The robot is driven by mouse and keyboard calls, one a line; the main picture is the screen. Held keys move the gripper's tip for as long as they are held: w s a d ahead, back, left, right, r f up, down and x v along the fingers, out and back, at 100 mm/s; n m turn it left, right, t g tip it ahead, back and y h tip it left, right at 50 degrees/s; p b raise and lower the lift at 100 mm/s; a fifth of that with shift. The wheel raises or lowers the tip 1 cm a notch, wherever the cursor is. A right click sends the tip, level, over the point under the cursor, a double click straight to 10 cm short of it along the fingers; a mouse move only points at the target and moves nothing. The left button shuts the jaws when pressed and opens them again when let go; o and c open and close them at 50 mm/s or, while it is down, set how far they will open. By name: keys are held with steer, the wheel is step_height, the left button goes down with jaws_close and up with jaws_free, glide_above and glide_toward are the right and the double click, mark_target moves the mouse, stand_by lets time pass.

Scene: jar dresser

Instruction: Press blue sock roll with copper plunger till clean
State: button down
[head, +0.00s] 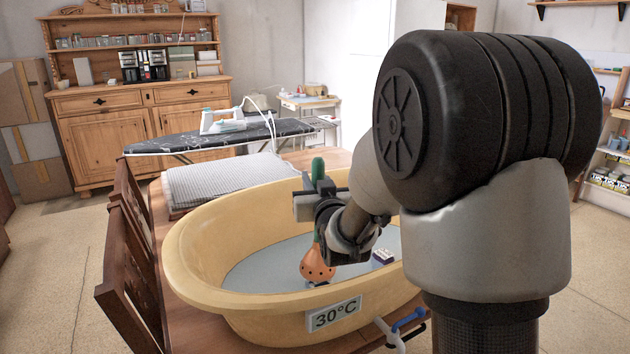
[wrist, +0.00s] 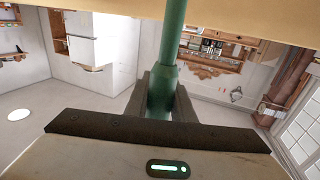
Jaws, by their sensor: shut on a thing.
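The copper plunger (head: 318,264) has a round orange-copper head with dark holes and a green handle. It stands roughly upright in the tub, its head low at the water. My gripper (head: 320,188) is shut on the green handle, which also shows between the fingers in the wrist view (wrist: 172,40). A small dark blue and white bundle (head: 382,256), perhaps the blue sock roll, lies in the water to the right of the plunger head, apart from it. My arm hides part of the tub; the bundle's cleanness cannot be told.
The yellow tub (head: 205,287), labelled 30°C, holds grey-blue water and stands on a wooden table (head: 158,215). A tap with a blue handle (head: 408,320) is at its front. A folded grey cloth (head: 215,178) lies behind. Chairs (head: 125,270) stand left; an ironing board (head: 165,145) is farther back.

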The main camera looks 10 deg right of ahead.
step_height(320, 180, down, 2)
steer(key=shift+f+b, duration=0.1)
steer(key=shift+b, duration=1.1)
steer(key=shift+r+p, duration=0.55)
steer(key=shift+r, duration=1.2)
steer(key=shift+f, duration=0.2)
step_height(320, 180, down, 3)
steer(key=b, duration=0.3)
steer(key=shift+r, duration=0.1)
stand_by(0.3)
